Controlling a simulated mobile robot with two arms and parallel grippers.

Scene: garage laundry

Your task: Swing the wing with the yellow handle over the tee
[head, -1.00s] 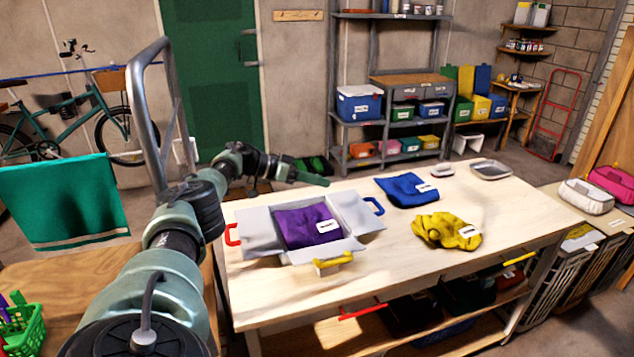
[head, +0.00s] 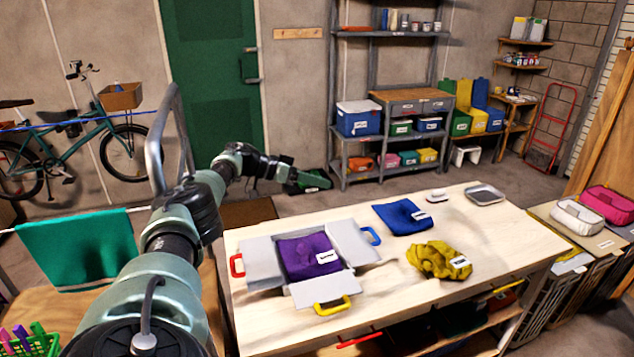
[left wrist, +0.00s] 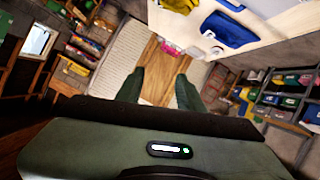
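The purple tee (head: 305,252) lies on the grey folding board on the table (head: 470,300). The wing with the yellow handle (head: 332,306) is the board's front wing (head: 312,289); it lies flat, folded out toward the near edge, clear of the tee. The left wing has a red handle (head: 237,265) and the right wing a blue handle (head: 374,236); both are folded out. My left gripper (head: 312,182) is empty beyond the table's far left edge, away from the board. In the left wrist view its fingers (left wrist: 158,92) stand apart. My right gripper is not in view.
A blue garment (head: 400,216) and a yellow garment (head: 430,259) lie right of the board, with a grey tray (head: 485,194) at the back. Shelves (head: 385,165) stand behind. The table's front right is clear.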

